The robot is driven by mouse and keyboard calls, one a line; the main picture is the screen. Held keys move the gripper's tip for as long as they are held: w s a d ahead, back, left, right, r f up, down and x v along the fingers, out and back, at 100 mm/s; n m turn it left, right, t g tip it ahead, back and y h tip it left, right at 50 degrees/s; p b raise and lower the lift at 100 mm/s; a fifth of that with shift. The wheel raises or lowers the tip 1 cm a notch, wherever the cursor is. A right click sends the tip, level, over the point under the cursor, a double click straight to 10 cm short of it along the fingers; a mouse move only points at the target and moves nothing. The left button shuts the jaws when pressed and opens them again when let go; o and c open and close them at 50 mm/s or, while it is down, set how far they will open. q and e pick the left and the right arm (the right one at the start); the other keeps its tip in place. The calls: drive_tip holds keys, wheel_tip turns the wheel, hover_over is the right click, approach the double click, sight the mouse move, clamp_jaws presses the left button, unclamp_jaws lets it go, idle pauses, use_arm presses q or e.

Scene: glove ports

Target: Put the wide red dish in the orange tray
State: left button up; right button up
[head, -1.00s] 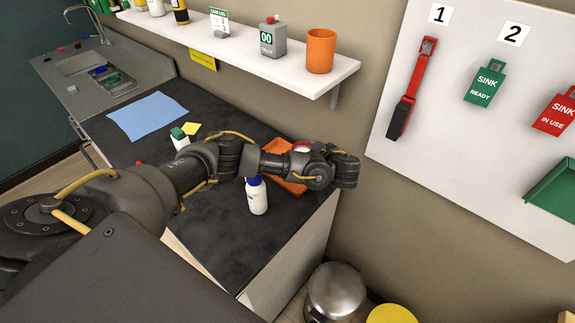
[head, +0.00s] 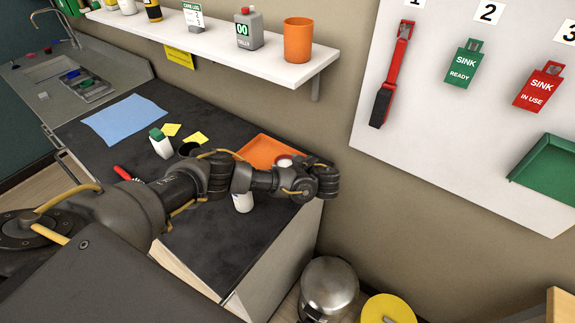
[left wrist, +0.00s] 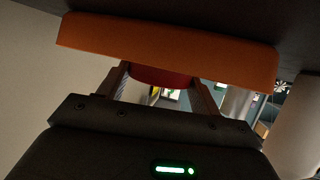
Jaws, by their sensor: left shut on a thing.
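The orange tray (head: 262,150) lies on the dark counter near its right end, partly hidden by my left arm. It also shows in the left wrist view as a broad orange wall (left wrist: 165,45). My left gripper (left wrist: 161,84) is shut on the wide red dish (left wrist: 160,75), which shows between its fingers, close to the tray wall. I cannot tell whether the dish touches the tray. In the head view my wrist hides the fingertips; a small white and red patch beside it, over the tray, may be the dish. My right gripper is not in view.
A white bottle (head: 243,202) stands just in front of my left forearm. A green-capped bottle (head: 160,143), yellow notes (head: 195,138) and a blue cloth (head: 125,120) are farther left. A shelf (head: 220,47) with an orange cup (head: 298,40) overhangs the back.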

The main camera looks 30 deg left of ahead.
use_arm(q)
drive_tip(key=shift+f, duration=0.6)
drive_tip(key=shift+f, duration=0.2)
drive_tip(key=o, duration=1)
drive_tip(key=shift+c, duration=0.2)
